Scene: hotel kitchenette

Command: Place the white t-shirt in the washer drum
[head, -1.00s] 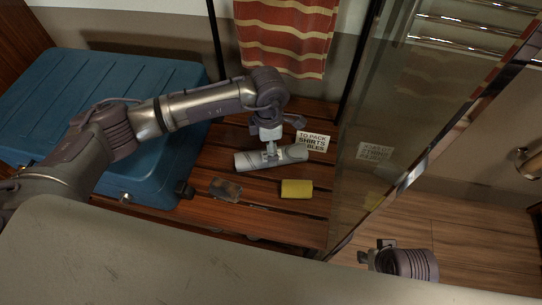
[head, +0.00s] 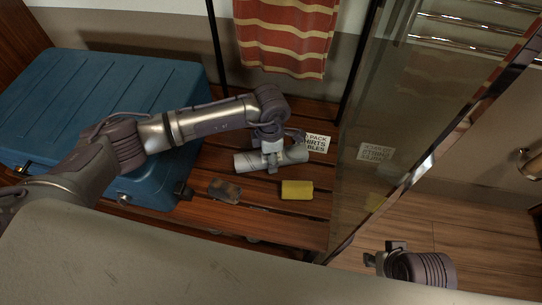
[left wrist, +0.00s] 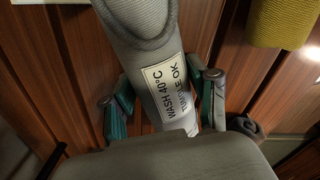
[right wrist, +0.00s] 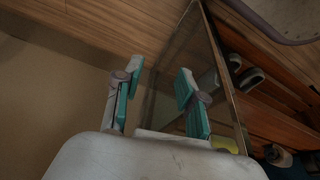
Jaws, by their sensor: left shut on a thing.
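A pale grey-white rolled garment (head: 246,162) lies on the slatted wooden bench. It looks like the t-shirt; in the left wrist view the roll (left wrist: 150,55) has a darker collar edge and a label reading "WASH 40°C" and "OK". My left gripper (head: 271,156) is down over the middle of the roll. In the left wrist view its teal-padded fingers (left wrist: 165,103) are on both sides of the roll, shut on it. My right gripper (head: 384,257) is low at the right, beyond the glass panel's edge. In the right wrist view its fingers (right wrist: 154,92) are apart and empty. No washer drum is visible.
A yellow folded item (head: 297,190) and a dark small item (head: 225,190) lie on the bench in front of the roll. A printed sign (head: 317,142) is behind it. A blue suitcase (head: 110,85) fills the left. A glass panel (head: 390,130) stands at the right.

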